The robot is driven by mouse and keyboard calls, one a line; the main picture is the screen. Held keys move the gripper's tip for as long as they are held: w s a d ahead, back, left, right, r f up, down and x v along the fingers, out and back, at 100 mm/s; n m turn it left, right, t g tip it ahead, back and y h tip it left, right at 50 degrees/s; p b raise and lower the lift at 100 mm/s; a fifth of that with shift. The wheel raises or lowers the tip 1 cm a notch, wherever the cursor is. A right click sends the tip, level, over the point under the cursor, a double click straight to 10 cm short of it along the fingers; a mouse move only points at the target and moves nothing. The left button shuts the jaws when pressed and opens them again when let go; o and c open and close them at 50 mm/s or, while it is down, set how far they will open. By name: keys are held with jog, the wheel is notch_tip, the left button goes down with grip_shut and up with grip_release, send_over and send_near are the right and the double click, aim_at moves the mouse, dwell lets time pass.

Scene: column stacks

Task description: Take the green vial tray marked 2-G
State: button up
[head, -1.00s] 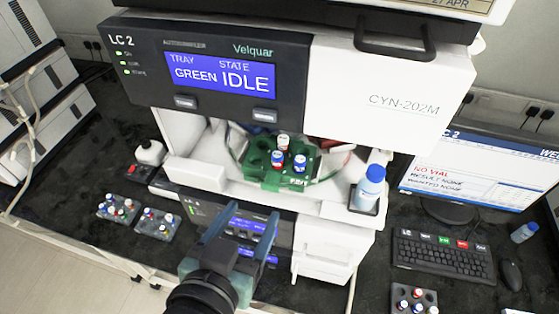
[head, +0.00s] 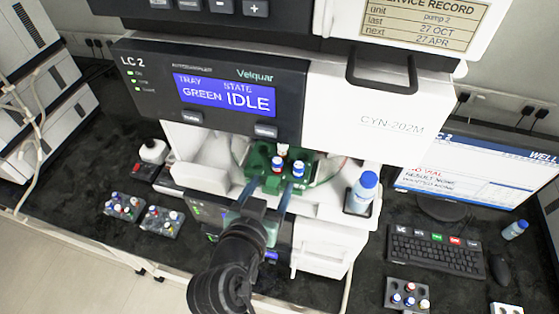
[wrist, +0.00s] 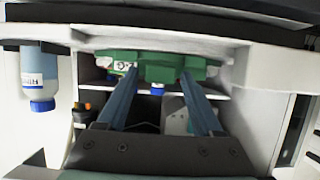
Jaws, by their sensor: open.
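The green vial tray (head: 259,160) sits in the open bay of the LC 2 autosampler. It holds a white-capped vial (head: 283,150) and two blue-capped vials (head: 299,169). In the wrist view, the tray (wrist: 160,60) shows a white label at its left end; a G shows, but the rest is unclear. My gripper (head: 269,188) is open, at the tray's front edge. In the wrist view, my gripper (wrist: 158,76) has a finger on each side of the tray's middle front part. I cannot tell whether the fingers touch it.
The white autosampler housing (head: 370,95) overhangs the bay. A blue-capped bottle (head: 362,190) stands right of the tray; it also shows in the wrist view (wrist: 40,80). Grey vial racks (head: 161,222) stand on the bench at left, and another (head: 407,296) at right, near a keyboard (head: 435,250).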

grip_shut()
jog(key=shift+r, duration=0.1)
dwell(0.3)
